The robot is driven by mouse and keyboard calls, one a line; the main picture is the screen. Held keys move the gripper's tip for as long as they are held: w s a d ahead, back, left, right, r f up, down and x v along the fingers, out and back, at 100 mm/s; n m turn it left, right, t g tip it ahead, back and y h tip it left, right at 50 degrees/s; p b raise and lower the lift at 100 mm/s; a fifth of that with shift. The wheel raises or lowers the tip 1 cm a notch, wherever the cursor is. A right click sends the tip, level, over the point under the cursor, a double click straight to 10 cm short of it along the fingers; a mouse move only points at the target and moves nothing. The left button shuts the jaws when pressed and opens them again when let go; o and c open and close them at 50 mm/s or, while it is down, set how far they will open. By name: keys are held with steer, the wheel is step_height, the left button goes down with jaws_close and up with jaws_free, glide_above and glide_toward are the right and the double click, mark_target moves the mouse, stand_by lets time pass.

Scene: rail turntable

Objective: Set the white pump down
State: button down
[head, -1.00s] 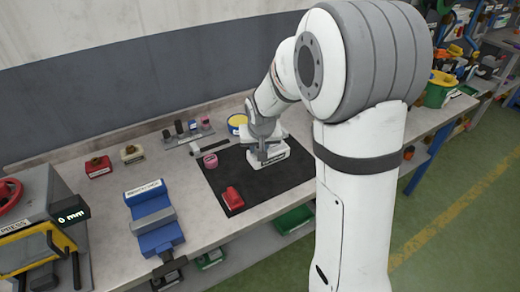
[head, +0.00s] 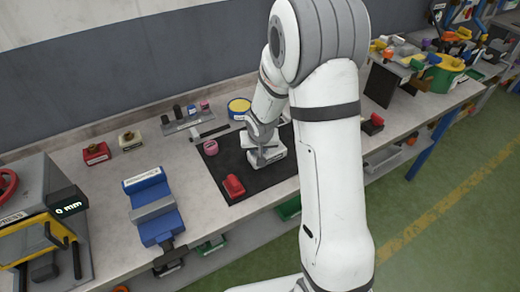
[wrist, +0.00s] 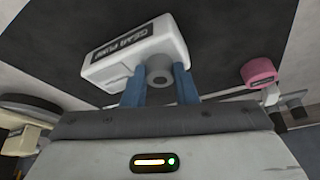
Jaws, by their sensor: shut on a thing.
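The white pump (head: 268,158), a blocky housing, is at the black mat (head: 255,184) on the bench. In the wrist view the pump (wrist: 120,58) shows a dark "GEAR PUMP" label and a round grey stub facing me. My gripper (wrist: 160,88) has its two blue fingers shut on this stub, one on each side. In the head view my gripper (head: 262,142) is above and behind the pump and partly covers it. I cannot tell whether the pump's underside touches the mat.
A yellow-topped tin (head: 239,107) stands behind. A blue vise (head: 154,208) is to the left. My arm hides the mat's right side.

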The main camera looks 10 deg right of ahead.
steer(key=c, duration=1.2)
jaws_free()
steer(key=shift+f, duration=0.1)
steer(key=shift+o, duration=0.2)
